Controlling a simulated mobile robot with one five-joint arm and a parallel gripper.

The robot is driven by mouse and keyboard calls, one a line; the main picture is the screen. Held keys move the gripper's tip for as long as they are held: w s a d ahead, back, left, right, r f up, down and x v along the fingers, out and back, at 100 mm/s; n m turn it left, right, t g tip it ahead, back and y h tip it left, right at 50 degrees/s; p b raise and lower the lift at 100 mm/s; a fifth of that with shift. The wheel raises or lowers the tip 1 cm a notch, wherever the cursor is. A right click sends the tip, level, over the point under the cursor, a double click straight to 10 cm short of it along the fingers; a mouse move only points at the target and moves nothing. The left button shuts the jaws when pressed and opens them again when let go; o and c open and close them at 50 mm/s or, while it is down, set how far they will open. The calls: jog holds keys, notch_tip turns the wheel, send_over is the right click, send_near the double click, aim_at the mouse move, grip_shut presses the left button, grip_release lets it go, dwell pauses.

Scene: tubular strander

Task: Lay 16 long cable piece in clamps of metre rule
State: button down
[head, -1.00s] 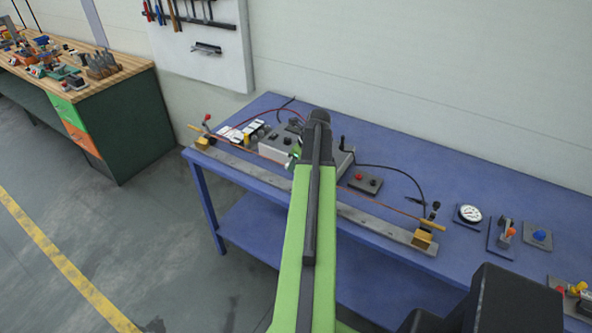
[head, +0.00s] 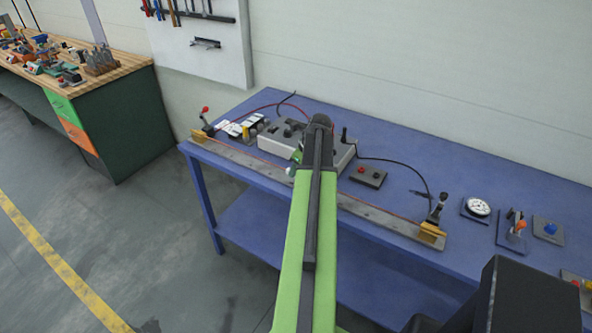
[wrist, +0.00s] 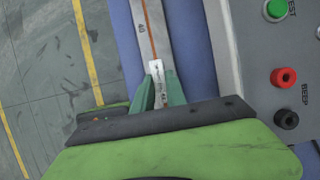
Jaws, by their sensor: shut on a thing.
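The metre rule (head: 240,157) is a long grey bar along the front of the blue bench. A clamp with a red-knobbed lever (head: 205,112) and yellow block stands at its left end, and one with a dark lever (head: 438,206) and yellow block (head: 431,231) at its right end. The long cable piece (wrist: 150,28) is thin and orange and runs along the rule, down at it or very close. My gripper (wrist: 158,85) is shut on the cable at a white tag (wrist: 155,67), over the rule.
A grey test box (head: 341,155) with sockets stands close behind the rule. A small red-button box (head: 368,176), a dial gauge (head: 478,208) and small switch units lie to the right. A wooden-topped workbench (head: 100,80) is at far left.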

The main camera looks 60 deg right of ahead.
jog(key=c, duration=1.3)
grip_release()
jog(key=shift+r, duration=0.1)
jog(key=p+v, duration=1.6)
jog(key=v, duration=0.1)
jog(key=shift+r, duration=0.15)
